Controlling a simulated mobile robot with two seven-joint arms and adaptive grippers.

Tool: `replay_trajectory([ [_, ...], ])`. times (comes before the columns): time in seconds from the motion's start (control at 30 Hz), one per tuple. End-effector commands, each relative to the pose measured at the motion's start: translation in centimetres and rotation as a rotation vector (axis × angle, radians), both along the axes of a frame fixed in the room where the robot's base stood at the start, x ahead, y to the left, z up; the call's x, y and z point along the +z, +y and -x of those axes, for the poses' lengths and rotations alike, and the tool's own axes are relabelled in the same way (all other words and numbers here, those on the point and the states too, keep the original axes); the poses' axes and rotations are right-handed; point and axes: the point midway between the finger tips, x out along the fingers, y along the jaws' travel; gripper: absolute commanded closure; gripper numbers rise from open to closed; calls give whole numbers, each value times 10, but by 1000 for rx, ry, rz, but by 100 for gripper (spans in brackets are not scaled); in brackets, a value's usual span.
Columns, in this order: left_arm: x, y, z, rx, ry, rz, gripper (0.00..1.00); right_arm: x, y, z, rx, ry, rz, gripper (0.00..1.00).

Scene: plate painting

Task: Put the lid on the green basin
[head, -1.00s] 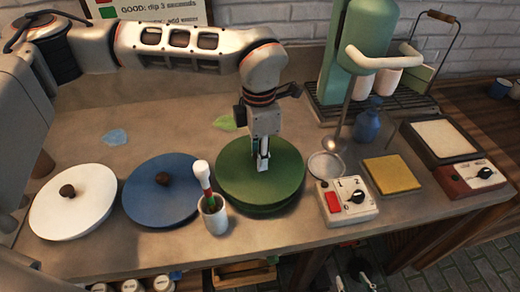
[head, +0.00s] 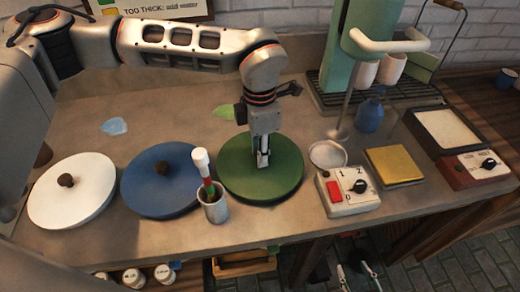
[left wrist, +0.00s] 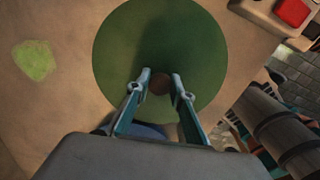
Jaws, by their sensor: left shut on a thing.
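A round green lid (head: 285,168) lies level over the green basin at the middle of the counter. The basin is hidden beneath it, so I cannot tell how exactly the rims line up. My left gripper (head: 262,160) points straight down at the lid's centre and is shut on its brown knob. In the left wrist view, the fingers (left wrist: 162,78) stand on both sides of the knob (left wrist: 160,86), and the green lid (left wrist: 120,45) fills the middle. My right gripper (head: 356,272) is low at the bottom edge of the head view, fingers apart and empty, away from the counter.
A blue lid (head: 140,190) and a white lid (head: 95,190) lie to the left. A cup with a brush (head: 214,208) stands close to the green lid's front left. A switch box (head: 347,192), a sieve (head: 328,154) and a yellow block (head: 394,166) are on the right.

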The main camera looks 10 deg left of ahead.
Motion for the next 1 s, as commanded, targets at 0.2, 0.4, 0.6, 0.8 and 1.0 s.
replay_trajectory([
  [0.2,0,0,0,0,-1,1,73,0,0,0,0,0,0,60],
  [0.4,0,0,0,0,-1,1,58,0,0,0,1,0,-1,60],
  [0.6,0,0,0,0,1,-1,39,-1,1,0,0,1,-1,60],
  [0.8,0,0,0,0,0,0,39,-1,1,0,1,1,0,60],
  [1.0,1,0,0,0,0,0,39,1,1,0,1,0,-1,60],
])
